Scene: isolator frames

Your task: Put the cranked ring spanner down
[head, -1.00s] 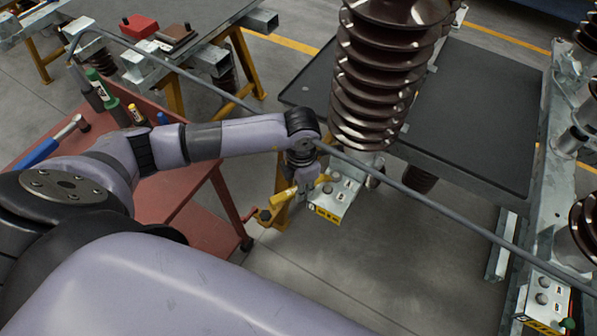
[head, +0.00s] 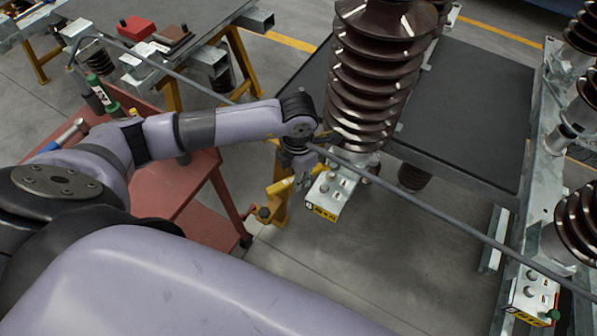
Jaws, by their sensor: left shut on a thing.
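My left gripper (head: 303,178) hangs below the wrist of my left arm, near the middle of the head view. It is small and partly covered by the wrist, and it is shut. The cranked ring spanner cannot be made out clearly at the fingers. The gripper is just left of a grey box with a yellow label (head: 328,194), in front of a yellow stand leg; whether it touches either cannot be told. My right gripper is not in view.
A red tool cart (head: 175,190) with a hammer (head: 68,135) and green-handled tools stands at left. A brown ribbed insulator (head: 370,85) rises close behind the gripper. A dark table top (head: 470,110) lies behind it, mostly bare. Grey floor (head: 330,265) is open in front.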

